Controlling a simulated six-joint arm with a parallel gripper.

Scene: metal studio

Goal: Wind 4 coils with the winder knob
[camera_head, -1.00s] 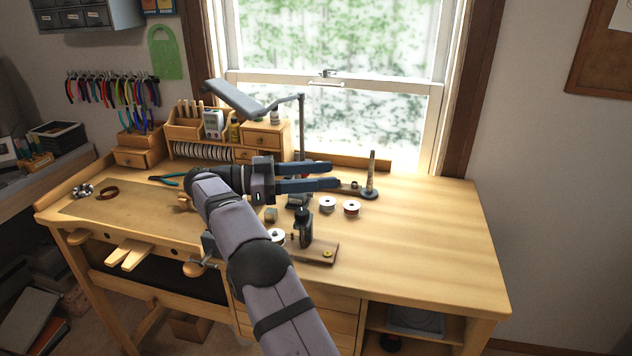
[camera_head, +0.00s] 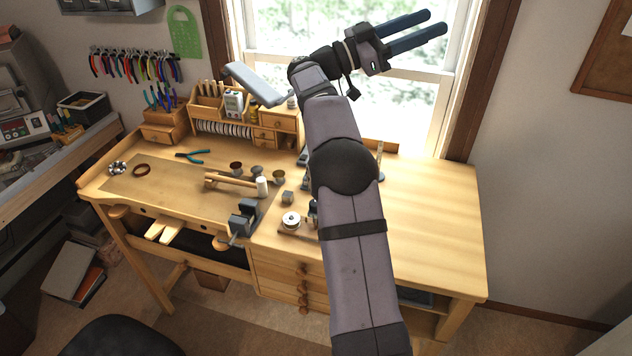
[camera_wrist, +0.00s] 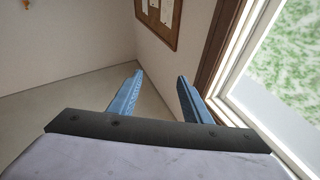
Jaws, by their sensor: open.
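The winder stands on a small wooden board (camera_head: 290,234) near the bench's front edge. A pale spool (camera_head: 291,219) sits at its left end, and part of a dark upright (camera_head: 313,211) shows beside it. My arm hides the rest of the winder, and I cannot make out its knob or any coils. My gripper (camera_head: 436,22) is raised high in front of the window, well above and apart from the winder. Its two blue fingers are spread and empty. In the wrist view, the open fingers (camera_wrist: 160,76) point toward the bare wall, with no winder in sight.
A dark vise (camera_head: 241,219) is at the bench's front edge. A wooden organizer (camera_head: 275,126) and a lamp (camera_head: 252,84) stand behind.

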